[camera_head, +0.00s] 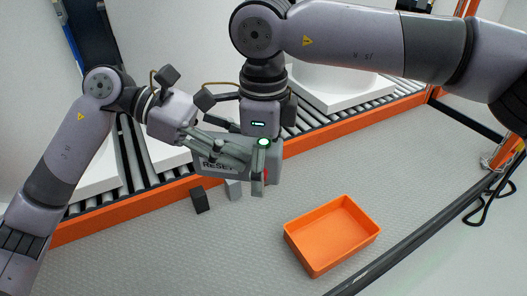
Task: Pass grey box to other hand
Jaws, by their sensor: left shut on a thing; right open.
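The grey box (213,170), with dark "RESET" lettering and a bit of red at its right end, is held up over the grey work surface. My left gripper (232,155) reaches in from the left and is shut on the grey box. My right gripper (259,168) points down at the box's right end from above. It is open; one finger shows in front of the box. I cannot tell whether it touches the box. The two grippers hide part of the box's upper side and right end.
An open orange tray (327,259), empty, sits on the surface to the right. A roller conveyor with an orange rail (336,118) runs behind. The surface's front left is clear.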

